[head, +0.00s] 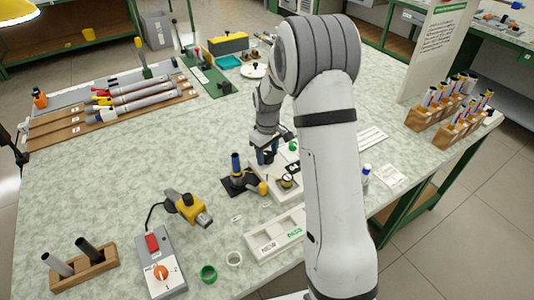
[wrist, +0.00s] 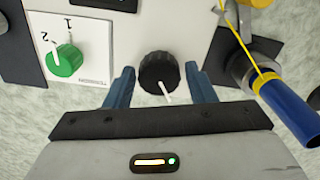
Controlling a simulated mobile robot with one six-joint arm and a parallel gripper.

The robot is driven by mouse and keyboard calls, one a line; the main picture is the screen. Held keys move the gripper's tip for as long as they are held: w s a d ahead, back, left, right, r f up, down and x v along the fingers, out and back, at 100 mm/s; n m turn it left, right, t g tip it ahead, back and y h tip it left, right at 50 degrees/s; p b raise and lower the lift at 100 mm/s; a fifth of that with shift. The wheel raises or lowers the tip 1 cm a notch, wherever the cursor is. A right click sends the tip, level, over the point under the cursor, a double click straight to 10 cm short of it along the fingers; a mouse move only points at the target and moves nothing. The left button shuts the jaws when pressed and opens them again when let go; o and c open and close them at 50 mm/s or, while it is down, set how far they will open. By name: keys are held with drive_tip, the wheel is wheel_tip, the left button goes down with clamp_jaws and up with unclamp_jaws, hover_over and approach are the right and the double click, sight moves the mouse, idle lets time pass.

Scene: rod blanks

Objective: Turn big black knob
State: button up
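The big black knob (wrist: 160,72) is in the wrist view, on a white panel (wrist: 150,20), with a white pointer line slanting toward the lower right. My gripper (wrist: 160,80) is open, with one blue finger on each side of the knob. A gap shows between each finger and the knob, and I cannot tell how far above the panel the fingertips are. In the head view my gripper (head: 266,156) is low over the white device on the table, and the knob is hidden there.
A green knob (wrist: 65,61) on a plate marked 1 and 2 is left of my gripper. A blue-handled tool (wrist: 288,108) with a yellow wire is close on the right. In the head view, a control box (head: 161,262) with an orange knob stands at the front left.

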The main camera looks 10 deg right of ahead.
sight(268, 155)
drive_tip(key=shift+o, duration=0.9)
drive_tip(key=shift+r, duration=3.9)
